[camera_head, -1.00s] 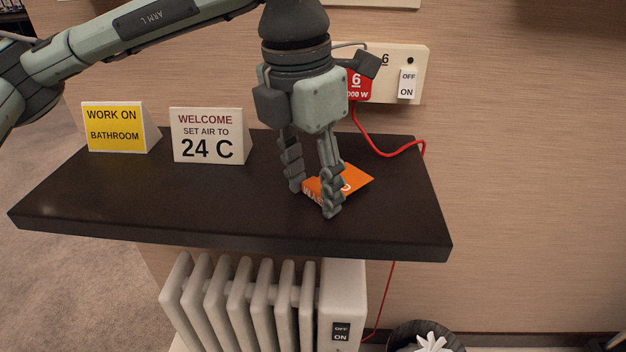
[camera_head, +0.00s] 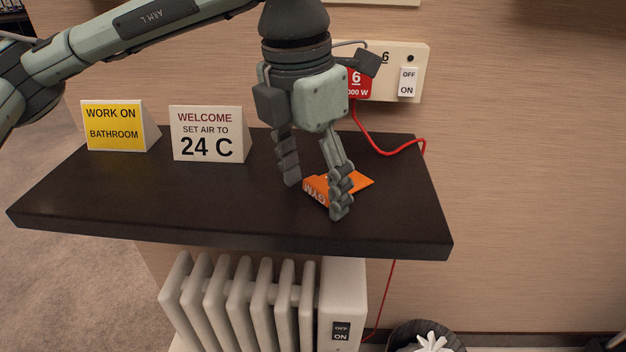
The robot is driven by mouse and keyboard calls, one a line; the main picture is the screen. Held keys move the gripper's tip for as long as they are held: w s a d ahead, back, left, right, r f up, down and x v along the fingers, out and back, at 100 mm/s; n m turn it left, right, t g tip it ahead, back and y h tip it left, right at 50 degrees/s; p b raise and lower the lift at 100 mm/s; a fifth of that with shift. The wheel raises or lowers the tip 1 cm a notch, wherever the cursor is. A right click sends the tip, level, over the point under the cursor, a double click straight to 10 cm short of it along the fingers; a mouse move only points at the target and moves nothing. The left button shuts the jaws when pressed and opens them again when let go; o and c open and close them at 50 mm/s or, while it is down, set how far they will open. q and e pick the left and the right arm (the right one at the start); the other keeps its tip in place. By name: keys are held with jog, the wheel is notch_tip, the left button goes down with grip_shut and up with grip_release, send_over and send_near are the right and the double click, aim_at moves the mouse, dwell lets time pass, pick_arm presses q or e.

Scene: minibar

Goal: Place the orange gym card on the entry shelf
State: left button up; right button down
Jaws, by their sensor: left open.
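The orange gym card (camera_head: 318,188) rests on the right part of the dark shelf (camera_head: 230,205). Its lettering "GYM" shows partly, and a finger hides part of it. My left gripper (camera_head: 316,200) points down over the shelf, with its fingers spread open. One finger is at the left of the card and the other stands in front of it; I cannot tell whether they touch it. My right gripper does not show.
A yellow "work on bathroom" sign (camera_head: 112,126) and a white "welcome" sign (camera_head: 206,136) stand at the shelf's left back. A red plug (camera_head: 359,84) with a red cord (camera_head: 385,153) is at the wall socket panel. A white radiator (camera_head: 262,300) stands below.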

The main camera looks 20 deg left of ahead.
pick_arm(q)
jog(key=shift+r+p, duration=0.3)
notch_tip(320, 180, up, 12)
jog(key=s, duration=0.1)
jog(key=shift+a+f, duration=0.15)
jog(key=shift+a, duration=0.15)
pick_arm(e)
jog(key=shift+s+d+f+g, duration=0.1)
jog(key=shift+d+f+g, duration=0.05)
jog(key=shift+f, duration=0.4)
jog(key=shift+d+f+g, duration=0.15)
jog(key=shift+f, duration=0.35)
pick_arm(q)
jog(key=shift+s+a, duration=0.1)
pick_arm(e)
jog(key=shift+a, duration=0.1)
